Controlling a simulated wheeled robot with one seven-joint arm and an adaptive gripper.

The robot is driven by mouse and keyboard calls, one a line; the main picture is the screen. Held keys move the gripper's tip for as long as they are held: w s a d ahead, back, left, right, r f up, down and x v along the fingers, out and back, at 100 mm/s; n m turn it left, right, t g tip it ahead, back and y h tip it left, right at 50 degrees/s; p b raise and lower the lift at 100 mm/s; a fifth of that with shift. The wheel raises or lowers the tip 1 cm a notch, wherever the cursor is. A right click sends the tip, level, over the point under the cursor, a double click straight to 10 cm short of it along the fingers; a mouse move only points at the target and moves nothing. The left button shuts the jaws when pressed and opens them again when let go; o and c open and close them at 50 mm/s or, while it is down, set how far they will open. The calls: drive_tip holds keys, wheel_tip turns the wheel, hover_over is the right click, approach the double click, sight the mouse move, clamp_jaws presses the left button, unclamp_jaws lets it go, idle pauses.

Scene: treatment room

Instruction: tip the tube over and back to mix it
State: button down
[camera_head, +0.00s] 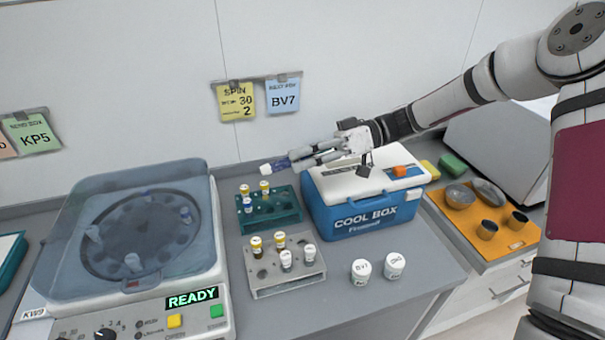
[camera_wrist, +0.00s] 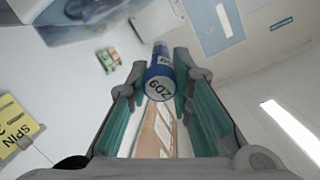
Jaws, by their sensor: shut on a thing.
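My gripper (camera_head: 303,157) is shut on a tube (camera_head: 281,163) in the head view, high above the teal rack and left of the cool box lid. The tube lies nearly level, with a white end (camera_head: 266,170) pointing left and slightly down and a blue part by the fingers. In the wrist view, the tube (camera_wrist: 159,82) is between my two teal-padded fingers (camera_wrist: 158,95). Its near end is blue with a pale lettered face that looks like ZD9.
A teal rack (camera_head: 288,215) and a grey rack (camera_head: 262,291) hold several tubes. The blue cool box (camera_head: 345,215) stands right of them, with two white jars (camera_head: 361,272) in front. A centrifuge (camera_head: 75,270) reading READY is at left. The wall is close behind my gripper.

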drive_tip(key=shift+y, duration=0.6)
drive_tip(key=h, duration=0.1)
drive_tip(key=h+p, duration=0.1)
drive_tip(key=h, duration=0.1)
drive_tip(key=shift+s+a+r, duration=0.1)
drive_tip(key=shift+s+r, duration=0.1)
drive_tip(key=shift+r, duration=0.1)
drive_tip(key=t+h+p, duration=0.1)
drive_tip(key=h, duration=0.3)
drive_tip(key=shift+f+t, duration=0.1)
drive_tip(key=shift+t, duration=0.3)
drive_tip(key=h, duration=0.2)
drive_tip(key=t+h+b, duration=0.1)
drive_tip(key=h, duration=0.2)
drive_tip(key=shift+w+a+f, duration=0.1)
drive_tip(key=shift+w+f, duration=0.1)
drive_tip(key=t+h+b, duration=0.1)
drive_tip(key=h, duration=0.2)
drive_tip(key=shift+h, duration=0.4)
drive_tip(key=shift+d+t+h, duration=0.2)
drive_tip(key=shift+t+h, duration=0.1)
drive_tip(key=shift+h, duration=0.1)
